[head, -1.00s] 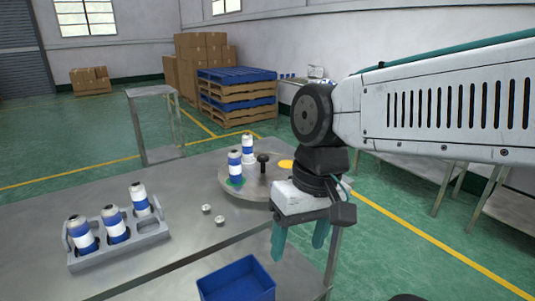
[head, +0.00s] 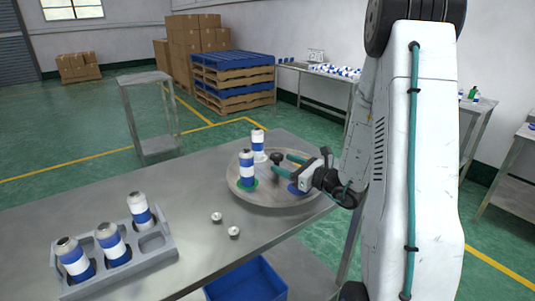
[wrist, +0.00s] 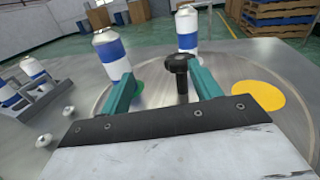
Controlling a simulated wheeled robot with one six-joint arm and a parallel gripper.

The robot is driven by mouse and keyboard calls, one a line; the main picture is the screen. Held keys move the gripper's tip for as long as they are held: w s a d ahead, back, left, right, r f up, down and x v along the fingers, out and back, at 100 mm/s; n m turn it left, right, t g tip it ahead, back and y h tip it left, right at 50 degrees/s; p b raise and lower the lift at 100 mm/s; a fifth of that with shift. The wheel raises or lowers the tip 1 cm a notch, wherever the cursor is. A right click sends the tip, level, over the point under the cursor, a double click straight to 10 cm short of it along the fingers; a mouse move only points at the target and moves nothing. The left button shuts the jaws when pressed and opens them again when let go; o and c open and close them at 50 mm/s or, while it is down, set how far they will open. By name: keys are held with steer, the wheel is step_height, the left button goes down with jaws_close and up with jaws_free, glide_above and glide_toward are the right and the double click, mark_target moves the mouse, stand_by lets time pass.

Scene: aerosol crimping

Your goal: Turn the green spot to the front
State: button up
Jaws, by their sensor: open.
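The round grey turntable (head: 262,200) sits on the steel table, with a black knob (head: 276,158) at its middle. The green spot (head: 253,185) is at its left, partly hidden under a blue-and-white can (head: 247,168). A second can (head: 258,147) stands at its back. A blue spot (head: 296,188) shows at the front right. The wrist view shows a yellow spot (wrist: 258,95) on the right. My gripper (head: 282,163) is open and low over the turntable, reaching in from the right. In the wrist view the knob (wrist: 178,75) appears between the fingers, nearer the right one; contact is unclear.
A grey rack (head: 160,247) with several cans stands at the front left. Two small metal caps, one (head: 217,217) behind the other (head: 234,232), lie between rack and turntable. A blue bin (head: 246,280) sits below the table's front edge.

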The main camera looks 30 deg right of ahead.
mark_target(273, 156)
steer(key=shift+w+d+f+m+h, duration=0.3)
steer(key=shift+d+f+m+h, duration=0.1)
steer(key=shift+d, duration=0.15)
steer(key=shift+w+d+f+m+h, duration=0.3)
steer(key=shift+d+h, duration=0.1)
steer(key=shift+d, duration=0.15)
steer(key=x, duration=0.7)
steer(key=shift+w+r, duration=0.15)
steer(key=shift+w, duration=0.05)
jaws_close()
steer(key=shift+a, duration=0.1)
